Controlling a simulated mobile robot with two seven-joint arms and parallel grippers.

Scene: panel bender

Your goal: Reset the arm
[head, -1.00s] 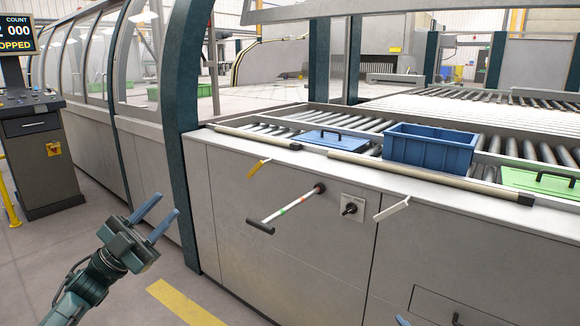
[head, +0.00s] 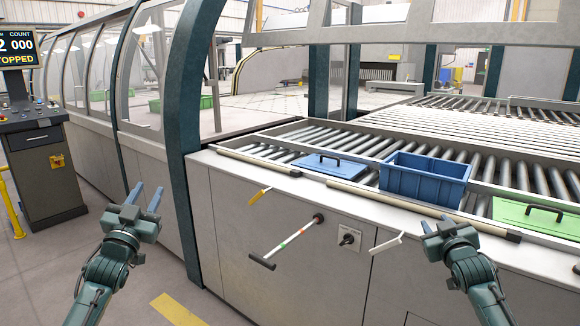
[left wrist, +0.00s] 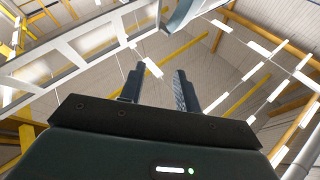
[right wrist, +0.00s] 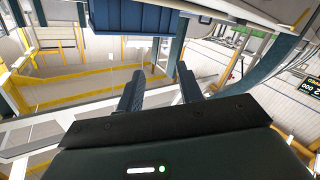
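A black rotary switch (head: 348,240) sits on a white plate right of the pivot. A yellow handle (head: 259,195) is up-left of it, and a pale handle (head: 386,244) is to the right. My left gripper (head: 147,196) is open and empty, left of the panel; its parted fingers show in the left wrist view (left wrist: 158,88). My right gripper (head: 436,225) is open, right of the pale handle; its spread fingers show in the right wrist view (right wrist: 160,90).
A blue crate (head: 424,187), a blue lid (head: 331,168) and a green lid (head: 535,218) lie on the roller conveyor. A dark post (head: 192,120) stands left of the panel. A control console (head: 45,165) is at far left. Floor is clear before the panel.

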